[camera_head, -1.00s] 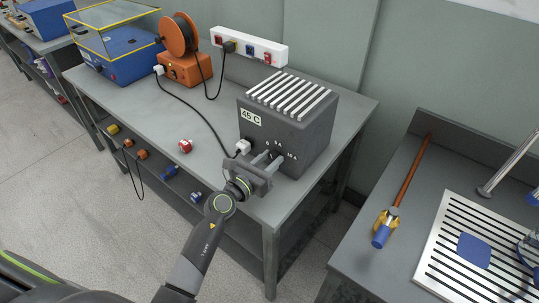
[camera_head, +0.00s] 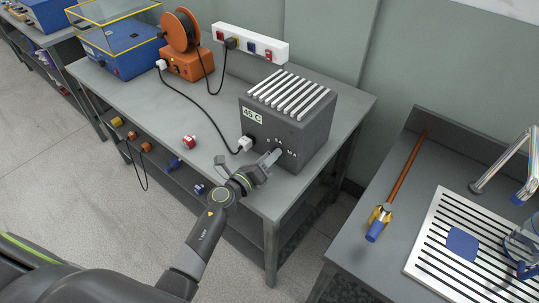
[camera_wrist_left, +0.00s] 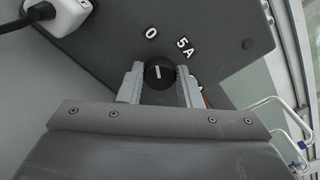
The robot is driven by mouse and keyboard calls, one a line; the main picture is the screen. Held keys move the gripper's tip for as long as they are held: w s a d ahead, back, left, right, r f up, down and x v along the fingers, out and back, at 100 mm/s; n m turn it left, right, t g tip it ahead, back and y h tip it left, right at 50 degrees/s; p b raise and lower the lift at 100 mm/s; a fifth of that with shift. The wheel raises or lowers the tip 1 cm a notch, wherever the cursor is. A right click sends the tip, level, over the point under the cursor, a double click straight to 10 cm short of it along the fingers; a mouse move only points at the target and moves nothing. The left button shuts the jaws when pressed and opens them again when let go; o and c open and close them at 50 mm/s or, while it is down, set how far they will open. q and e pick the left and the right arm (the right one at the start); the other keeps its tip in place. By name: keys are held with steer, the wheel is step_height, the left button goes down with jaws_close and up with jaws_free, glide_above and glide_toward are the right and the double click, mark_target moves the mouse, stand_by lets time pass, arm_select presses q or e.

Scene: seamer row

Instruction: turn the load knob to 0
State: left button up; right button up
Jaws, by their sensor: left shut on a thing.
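The load knob (camera_wrist_left: 159,75) is a small black dial on the front of a dark grey box (camera_head: 312,128) labelled "45 C". In the left wrist view its white pointer line stands nearly upright, close to the "0" mark (camera_wrist_left: 151,33) and left of the "5A" mark (camera_wrist_left: 184,46). My left gripper (camera_head: 271,157) is at the front of the box, rolled to a tilt, with one finger on each side of the knob. It is shut on the knob, which the fingers hide in the head view. My right gripper is not in view.
A white plug (camera_head: 244,144) with a black cable sits in the box front, left of the knob. A red-and-white plug (camera_head: 189,142) lies on the bench. An orange cable reel (camera_head: 188,62) and a power strip (camera_head: 250,44) stand behind. The bench's front left is clear.

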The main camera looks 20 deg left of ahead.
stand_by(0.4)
arm_select(q)
steer(key=o, duration=1)
steer(key=shift+c, duration=0.2)
steer(key=b+v, duration=0.2)
steer(key=v, duration=1.5)
steer(key=shift+s, duration=0.2)
steer(key=shift+a, duration=0.1)
steer(key=s+a+f+n+g+y, duration=0.25)
steer(key=f+n, duration=0.35)
steer(key=f, duration=0.4)
steer(key=s+a+f+n+g+y, duration=0.2)
steer(key=s+a+f+n, duration=0.15)
steer(key=f+n, duration=0.5)
steer(key=s+a+f+n+g+y, duration=0.25)
steer(key=f+n, duration=0.25)
steer(key=f, duration=0.6)
steer(key=s+d+f+n+g, duration=0.1)
steer(key=s+f+n+g, duration=0.3)
steer(key=s, duration=0.9)
steer(key=s+d+f+n+g, duration=0.1)
steer(key=s+f+n+g, duration=0.3)
steer(key=s+f+n, duration=0.4)
steer(key=s+f, duration=0.4)
steer(key=s, duration=0.1)
steer(key=shift+s+f+g, duration=0.25)
steer(key=shift+s+g, duration=0.1)
steer(key=shift+g, duration=0.05)
